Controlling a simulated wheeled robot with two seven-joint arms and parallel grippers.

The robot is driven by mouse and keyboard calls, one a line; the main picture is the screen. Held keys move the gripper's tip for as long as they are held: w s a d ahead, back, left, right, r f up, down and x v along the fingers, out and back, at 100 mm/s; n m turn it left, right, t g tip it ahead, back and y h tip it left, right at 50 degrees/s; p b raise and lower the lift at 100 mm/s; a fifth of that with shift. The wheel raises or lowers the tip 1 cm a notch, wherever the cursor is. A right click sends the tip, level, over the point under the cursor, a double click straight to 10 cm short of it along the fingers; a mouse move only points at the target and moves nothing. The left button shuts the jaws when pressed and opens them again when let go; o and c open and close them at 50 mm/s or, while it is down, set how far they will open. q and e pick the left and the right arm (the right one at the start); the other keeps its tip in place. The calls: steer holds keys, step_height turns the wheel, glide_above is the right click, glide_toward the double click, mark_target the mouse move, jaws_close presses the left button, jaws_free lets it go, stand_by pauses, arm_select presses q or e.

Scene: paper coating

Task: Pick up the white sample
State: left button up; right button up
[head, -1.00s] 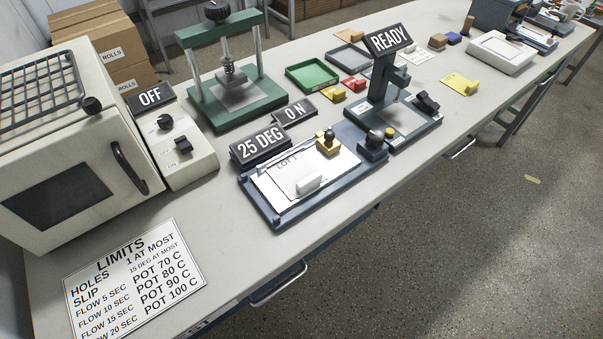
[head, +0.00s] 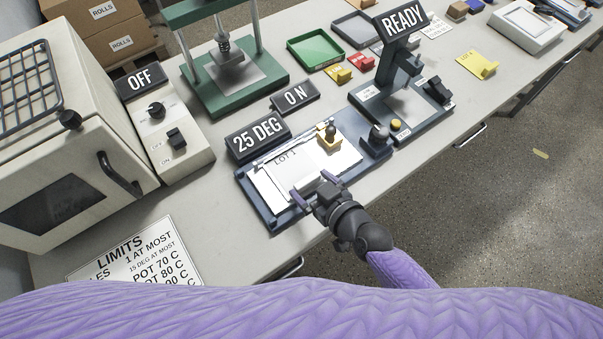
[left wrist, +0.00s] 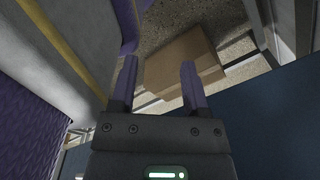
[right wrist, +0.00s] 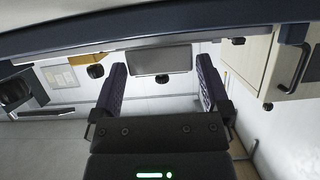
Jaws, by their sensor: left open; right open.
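The white sample (head: 285,183) is a white sheet marked LOT 1, lying on the dark blue plate (head: 264,208). My right gripper (head: 312,186) is open at the sheet's near edge, its purple fingers spread over it. My left gripper (left wrist: 160,82) is open and empty in the left wrist view, away from the sample.
The 25 DEG sign (head: 257,136) stands behind the plate. The READY stand (head: 402,105) is right, the oven (head: 60,150) left. A cardboard box (left wrist: 183,62) lies below my left gripper.

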steer(key=shift+x, duration=1)
arm_select(q)
steer(key=shift+w+f, duration=0.2)
steer(key=shift+f, duration=0.05)
